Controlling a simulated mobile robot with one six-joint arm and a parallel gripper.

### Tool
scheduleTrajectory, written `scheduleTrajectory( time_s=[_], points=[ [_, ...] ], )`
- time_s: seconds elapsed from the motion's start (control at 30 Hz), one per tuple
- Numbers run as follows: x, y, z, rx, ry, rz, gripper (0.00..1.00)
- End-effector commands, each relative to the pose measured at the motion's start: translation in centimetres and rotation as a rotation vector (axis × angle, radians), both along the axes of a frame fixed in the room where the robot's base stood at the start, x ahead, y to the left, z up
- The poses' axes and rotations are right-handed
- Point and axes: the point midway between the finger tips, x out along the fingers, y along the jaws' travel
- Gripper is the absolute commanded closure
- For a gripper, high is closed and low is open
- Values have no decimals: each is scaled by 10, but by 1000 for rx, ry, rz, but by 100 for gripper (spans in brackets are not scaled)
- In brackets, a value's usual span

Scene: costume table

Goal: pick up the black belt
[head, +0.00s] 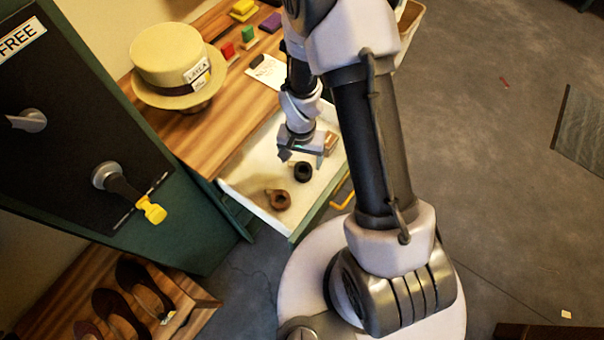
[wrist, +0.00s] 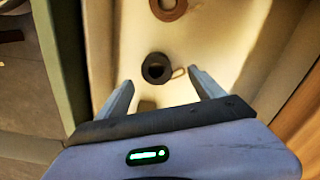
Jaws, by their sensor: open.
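The black belt (head: 302,172) is a rolled dark coil lying in an open, cream-lined drawer (head: 243,188). It also shows in the wrist view (wrist: 157,69), with a pale buckle loop at its right side. My gripper (head: 301,157) is over the drawer, just behind the belt in the head view. In the wrist view my gripper (wrist: 160,84) has its two fingers spread wide, with nothing between them. The belt lies just beyond the fingertips, roughly centred between them. I cannot tell the height gap between fingers and belt.
A brown coiled belt (head: 278,199) lies in the drawer near its front left. A tan item (head: 331,141) is partly hidden behind my gripper. The drawer walls (wrist: 98,50) stand close on both sides. A straw hat (head: 172,62) stands on the wooden tabletop (head: 222,110).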

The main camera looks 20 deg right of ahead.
Motion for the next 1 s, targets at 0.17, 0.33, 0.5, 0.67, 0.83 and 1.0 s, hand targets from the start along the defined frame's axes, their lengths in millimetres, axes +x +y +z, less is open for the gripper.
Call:
scheduleTrajectory(
  time_s=[0.17,0.33,0.5,0.67,0.83,1.0],
  points=[
    [-1,-1,-18,0,0,-1,22],
    [-4,-7,-51,0,1,-2,22],
    [-3,-6,-66,2,-1,0,22],
    [-3,-6,-63,2,-1,0,30],
    [-3,-6,-63,2,-1,0,63],
    [-3,-6,-63,2,-1,0,95]
  ],
)
